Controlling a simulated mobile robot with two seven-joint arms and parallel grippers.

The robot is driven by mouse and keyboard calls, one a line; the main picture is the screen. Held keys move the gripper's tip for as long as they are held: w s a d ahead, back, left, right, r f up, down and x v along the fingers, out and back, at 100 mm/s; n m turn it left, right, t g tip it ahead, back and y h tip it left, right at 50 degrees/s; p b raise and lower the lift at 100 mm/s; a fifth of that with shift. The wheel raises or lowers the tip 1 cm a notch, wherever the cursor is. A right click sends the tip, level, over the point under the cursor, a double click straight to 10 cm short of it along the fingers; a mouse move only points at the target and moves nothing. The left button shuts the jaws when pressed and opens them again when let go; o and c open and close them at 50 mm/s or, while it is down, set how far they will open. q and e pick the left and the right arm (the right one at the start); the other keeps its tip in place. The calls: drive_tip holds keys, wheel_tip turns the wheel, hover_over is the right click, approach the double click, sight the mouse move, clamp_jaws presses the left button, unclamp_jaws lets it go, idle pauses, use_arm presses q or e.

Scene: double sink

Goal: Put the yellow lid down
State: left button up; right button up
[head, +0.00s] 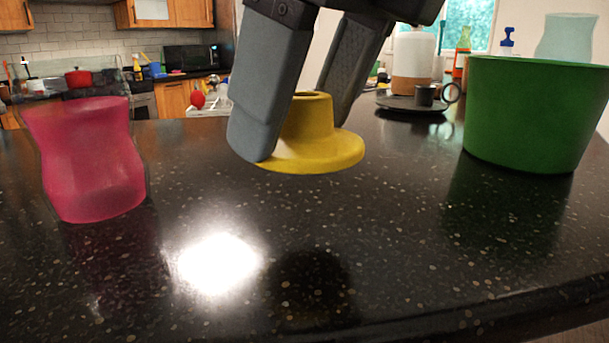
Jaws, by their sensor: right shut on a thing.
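The yellow lid (335,153) has a wide round brim and a raised hollow knob. It is in the middle of the head view. My right gripper (291,128) comes in from the top and is shut on the lid's knob, one finger on each side. The left finger hides part of the brim. The lid looks level and is held above the dark speckled countertop (400,240), with a dark shadow on the counter below it. My left gripper is not in view.
A pink cup (90,160) stands at the left and a large green pot (530,115) at the right. Behind are a tray (405,102) with a dark mug (425,95) and a white-and-brown bottle (412,60). The counter's front middle is clear, up to its front edge.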

sight(318, 138)
wheel_tip(318, 138, down, 5)
drive_tip(key=shift+b, duration=0.55)
drive_tip(key=shift+f, duration=0.1)
drive_tip(key=shift+f, duration=0.15)
drive_tip(key=o, duration=1)
drive_tip(key=shift+r, duration=0.25)
